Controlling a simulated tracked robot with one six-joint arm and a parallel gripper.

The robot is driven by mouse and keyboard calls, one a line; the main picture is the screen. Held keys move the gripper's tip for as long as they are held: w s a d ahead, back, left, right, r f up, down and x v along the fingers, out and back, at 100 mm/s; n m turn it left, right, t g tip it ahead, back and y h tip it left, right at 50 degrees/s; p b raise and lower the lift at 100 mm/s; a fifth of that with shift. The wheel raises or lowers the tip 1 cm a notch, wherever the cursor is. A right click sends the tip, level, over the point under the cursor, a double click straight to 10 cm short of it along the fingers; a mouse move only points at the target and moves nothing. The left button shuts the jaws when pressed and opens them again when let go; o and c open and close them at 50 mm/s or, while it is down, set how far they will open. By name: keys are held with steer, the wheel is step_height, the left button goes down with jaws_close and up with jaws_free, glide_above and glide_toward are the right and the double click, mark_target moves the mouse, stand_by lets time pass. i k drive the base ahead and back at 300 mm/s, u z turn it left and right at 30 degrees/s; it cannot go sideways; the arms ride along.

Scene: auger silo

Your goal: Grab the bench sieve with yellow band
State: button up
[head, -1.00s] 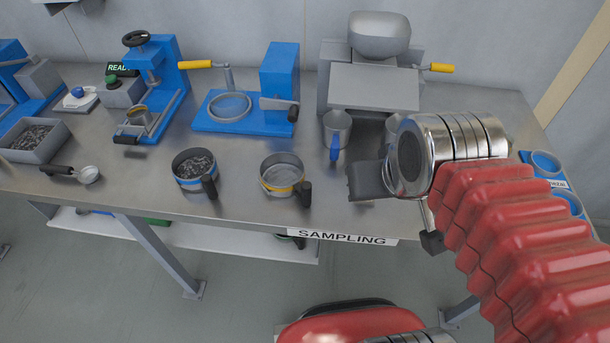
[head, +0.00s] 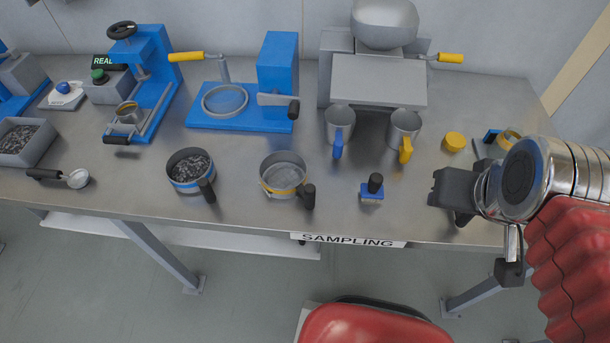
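The bench sieve with yellow band (head: 284,175) stands upright near the bench's front edge, above the sampling sign. It is a round grey pan with a black handle pointing to the lower right, and it looks empty. My gripper (head: 440,196) is over the right part of the bench, well to the right of this sieve and apart from it. Its dark fingers point left, and I cannot tell from this view whether they are open or shut. A similar sieve with a blue band (head: 186,175), holding dark grains, stands to the left.
A small blue block with a black knob (head: 373,190) stands between the sieve and my gripper. Behind are a blue-handled cup (head: 339,125), a yellow-handled cup (head: 404,128) and a blue press (head: 240,113). A yellow cap (head: 454,141) lies right. Bare bench surrounds the sieve.

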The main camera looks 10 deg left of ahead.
mark_target(306, 193)
steer(key=z, duration=0.15)
steer(key=k, duration=1.3)
steer(key=u, duration=1.5)
steer(key=i, duration=1)
steer(key=u, duration=0.05)
